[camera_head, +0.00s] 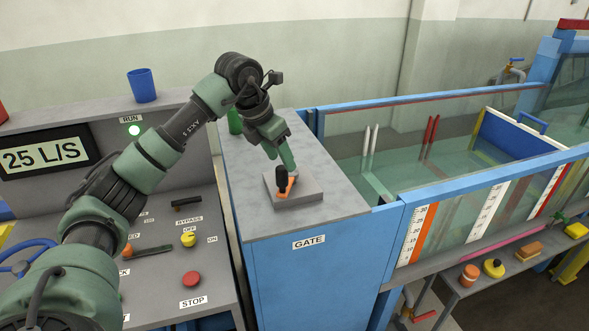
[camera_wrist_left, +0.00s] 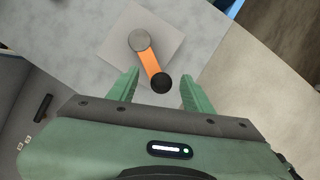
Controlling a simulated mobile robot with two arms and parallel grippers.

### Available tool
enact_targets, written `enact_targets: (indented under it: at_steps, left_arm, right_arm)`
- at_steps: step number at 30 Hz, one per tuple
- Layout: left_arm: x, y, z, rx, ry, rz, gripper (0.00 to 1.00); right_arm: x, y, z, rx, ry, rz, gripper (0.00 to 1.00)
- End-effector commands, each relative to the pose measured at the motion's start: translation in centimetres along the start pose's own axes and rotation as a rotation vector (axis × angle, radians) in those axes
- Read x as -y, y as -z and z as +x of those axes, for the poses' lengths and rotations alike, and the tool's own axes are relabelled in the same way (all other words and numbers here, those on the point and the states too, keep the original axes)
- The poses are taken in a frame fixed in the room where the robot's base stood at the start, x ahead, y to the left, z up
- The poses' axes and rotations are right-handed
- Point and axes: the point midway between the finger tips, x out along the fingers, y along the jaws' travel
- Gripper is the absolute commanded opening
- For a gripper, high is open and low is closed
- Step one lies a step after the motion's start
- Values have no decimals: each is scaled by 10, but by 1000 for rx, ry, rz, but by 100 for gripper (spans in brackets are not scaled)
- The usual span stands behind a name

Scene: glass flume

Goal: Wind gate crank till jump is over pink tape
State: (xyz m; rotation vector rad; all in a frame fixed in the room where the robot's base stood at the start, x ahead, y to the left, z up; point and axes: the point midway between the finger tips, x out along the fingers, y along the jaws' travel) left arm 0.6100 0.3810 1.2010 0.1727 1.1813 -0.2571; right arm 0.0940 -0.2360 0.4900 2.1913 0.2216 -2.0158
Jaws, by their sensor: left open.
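The gate crank (camera_head: 290,187) has an orange arm and a black knob, and sits on a grey plate on top of the blue GATE cabinet. In the left wrist view the crank's orange arm (camera_wrist_left: 150,62) runs from a grey hub to the black knob (camera_wrist_left: 160,83). My left gripper (camera_head: 283,165) is open, its fingers on either side of the knob with gaps showing. A pink strip (camera_head: 505,245), which looks like the tape, runs along the lower flume side. The water in the glass flume (camera_head: 460,215) shows, but I cannot make out a jump. My right gripper is out of view.
A panel at left has a 25 L/S display (camera_head: 45,155), a green RUN light (camera_head: 134,130) and a red STOP button (camera_head: 192,279). A blue cup (camera_head: 142,85) stands on its ledge. A shelf below the flume holds an orange jar (camera_head: 469,275) and other small items.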

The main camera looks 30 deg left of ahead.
Motion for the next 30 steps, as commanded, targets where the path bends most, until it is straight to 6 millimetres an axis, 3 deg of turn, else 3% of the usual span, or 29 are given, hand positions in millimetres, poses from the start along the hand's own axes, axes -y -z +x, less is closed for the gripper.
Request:
enact_targets:
  at_steps: [3, 6, 13, 16, 25, 30]
  left_arm:
    - [0, 0, 14, -5, 2, -1, 50]
    - [1, 0, 30, -5, 4, 0, 50]
    - [1, 0, 63, -3, 4, -2, 50]
    - [1, 0, 70, 0, 3, 0, 50]
    - [0, 0, 74, 0, 2, 0, 50]
    - [0, 0, 74, 1, 2, -1, 3]
  right_arm:
    - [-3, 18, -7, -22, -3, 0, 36]
    - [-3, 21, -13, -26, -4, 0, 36]
    - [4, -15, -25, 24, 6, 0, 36]
    - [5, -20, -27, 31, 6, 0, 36]
    - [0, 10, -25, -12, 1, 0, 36]
    - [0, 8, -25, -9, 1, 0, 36]
